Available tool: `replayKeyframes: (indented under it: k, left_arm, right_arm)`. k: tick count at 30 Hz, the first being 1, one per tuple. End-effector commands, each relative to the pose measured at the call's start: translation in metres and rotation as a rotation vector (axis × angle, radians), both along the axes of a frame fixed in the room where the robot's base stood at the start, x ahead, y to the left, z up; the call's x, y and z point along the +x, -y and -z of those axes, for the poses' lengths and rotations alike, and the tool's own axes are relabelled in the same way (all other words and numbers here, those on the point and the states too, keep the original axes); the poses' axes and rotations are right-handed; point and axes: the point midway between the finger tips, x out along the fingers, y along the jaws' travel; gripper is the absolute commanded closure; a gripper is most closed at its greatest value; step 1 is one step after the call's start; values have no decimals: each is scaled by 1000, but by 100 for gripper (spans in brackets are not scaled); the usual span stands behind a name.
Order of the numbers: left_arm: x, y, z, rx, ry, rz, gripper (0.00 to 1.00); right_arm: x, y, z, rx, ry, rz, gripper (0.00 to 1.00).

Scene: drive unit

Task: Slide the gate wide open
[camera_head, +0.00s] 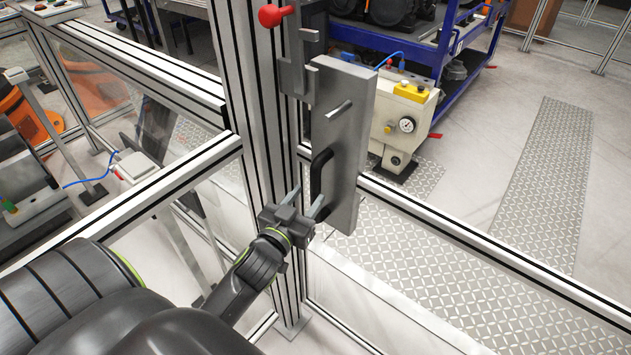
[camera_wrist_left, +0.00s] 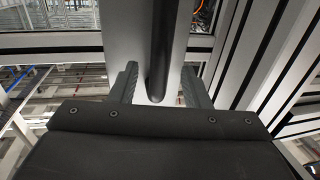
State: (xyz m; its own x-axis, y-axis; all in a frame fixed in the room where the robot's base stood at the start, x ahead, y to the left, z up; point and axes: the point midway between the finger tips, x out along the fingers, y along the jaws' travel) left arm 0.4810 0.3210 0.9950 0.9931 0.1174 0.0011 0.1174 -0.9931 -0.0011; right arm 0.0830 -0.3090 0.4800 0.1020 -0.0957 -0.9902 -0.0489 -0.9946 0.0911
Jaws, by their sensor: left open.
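The gate's grey latch plate (camera_head: 345,125) stands upright against the aluminium post (camera_head: 258,110) in the head view. A black bar handle (camera_head: 320,172) is fixed to its face. My left gripper (camera_head: 307,203) is open at the lower end of this handle. In the left wrist view, the handle (camera_wrist_left: 163,50) comes down between the two open fingers (camera_wrist_left: 157,88), with gaps on both sides. A framed clear panel (camera_head: 370,290) extends right from the post. My right gripper is not in view.
A red knob (camera_head: 275,15) sits on the post above the plate. A machine with a gauge (camera_head: 405,120) and a blue cart (camera_head: 455,50) stand behind the fence. A framed rail (camera_head: 130,205) runs left of the post. Tread-plate floor (camera_head: 540,190) lies clear at right.

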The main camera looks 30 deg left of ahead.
Motion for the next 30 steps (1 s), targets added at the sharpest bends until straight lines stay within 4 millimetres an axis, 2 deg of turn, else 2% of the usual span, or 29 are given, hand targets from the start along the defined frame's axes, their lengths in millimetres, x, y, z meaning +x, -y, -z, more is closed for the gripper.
replayKeyframes:
  k: [3, 9, 21, 30]
  left_arm:
    - [22, -2, -2, 1, 1, 1, 57]
    - [44, -5, 0, 1, 0, 0, 57]
    - [50, -6, 0, 0, -1, 0, 57]
    - [50, -6, 0, 0, -1, 0, 95]
  right_arm:
    - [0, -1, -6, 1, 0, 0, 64]
    - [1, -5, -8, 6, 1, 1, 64]
    - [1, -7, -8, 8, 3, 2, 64]
    - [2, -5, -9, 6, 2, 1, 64]
